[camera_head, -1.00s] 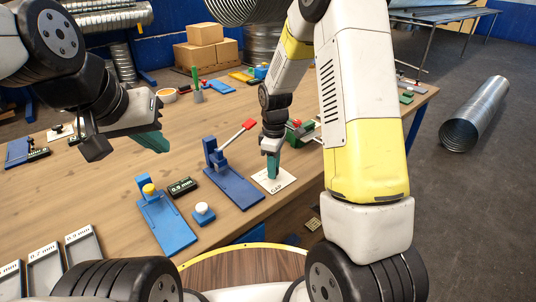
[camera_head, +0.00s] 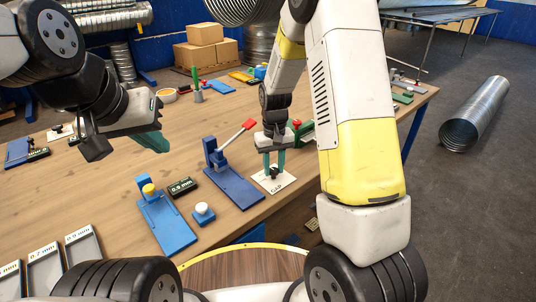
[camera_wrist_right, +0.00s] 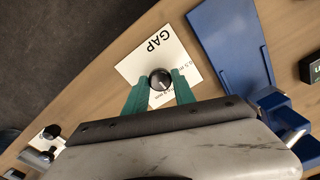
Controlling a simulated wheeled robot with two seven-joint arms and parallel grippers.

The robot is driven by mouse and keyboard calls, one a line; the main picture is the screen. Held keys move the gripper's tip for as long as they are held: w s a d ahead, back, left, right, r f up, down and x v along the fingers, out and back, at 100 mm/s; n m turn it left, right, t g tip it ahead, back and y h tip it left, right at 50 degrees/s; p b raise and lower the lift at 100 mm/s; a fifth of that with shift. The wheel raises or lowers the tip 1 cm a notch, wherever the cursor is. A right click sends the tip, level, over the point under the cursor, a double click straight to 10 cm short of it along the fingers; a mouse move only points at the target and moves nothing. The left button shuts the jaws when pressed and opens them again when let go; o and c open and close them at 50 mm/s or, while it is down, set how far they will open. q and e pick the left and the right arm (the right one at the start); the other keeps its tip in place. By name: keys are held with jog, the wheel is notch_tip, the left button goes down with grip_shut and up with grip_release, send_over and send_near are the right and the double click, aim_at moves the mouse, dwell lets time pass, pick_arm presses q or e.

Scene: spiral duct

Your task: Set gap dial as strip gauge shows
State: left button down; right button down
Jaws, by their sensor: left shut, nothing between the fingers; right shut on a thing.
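The gap dial is a black knob (camera_wrist_right: 160,80) with a white pointer mark, on a white card (camera_wrist_right: 137,64) lettered GAP. The card has mm markings, partly covered by my fingers. My right gripper (camera_head: 275,170) points down over the card, its teal fingers on either side of the knob and shut on it. A small black display (camera_head: 181,187) with green mm digits, too small to read surely, stands beside a blue device with a yellow top (camera_head: 150,190), which looks like the strip gauge. My left gripper (camera_head: 155,144) is shut and empty above the table's left part.
A blue lever device with a red handle (camera_head: 248,124) stands just left of the card. A white button on a blue base (camera_head: 203,213) is near the front edge. Grey labelled trays (camera_head: 84,246) are at the lower left. The table's left middle is clear.

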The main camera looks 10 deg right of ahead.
aim_at(274, 170)
jog(key=m, duration=0.6)
jog(key=shift+m, duration=0.3)
dwell(0.4)
jog(key=c, duration=1)
grip_release()
jog(key=shift+c, duration=0.2)
jog(key=shift+r, duration=3.9)
jog(key=shift+r, duration=0.1)
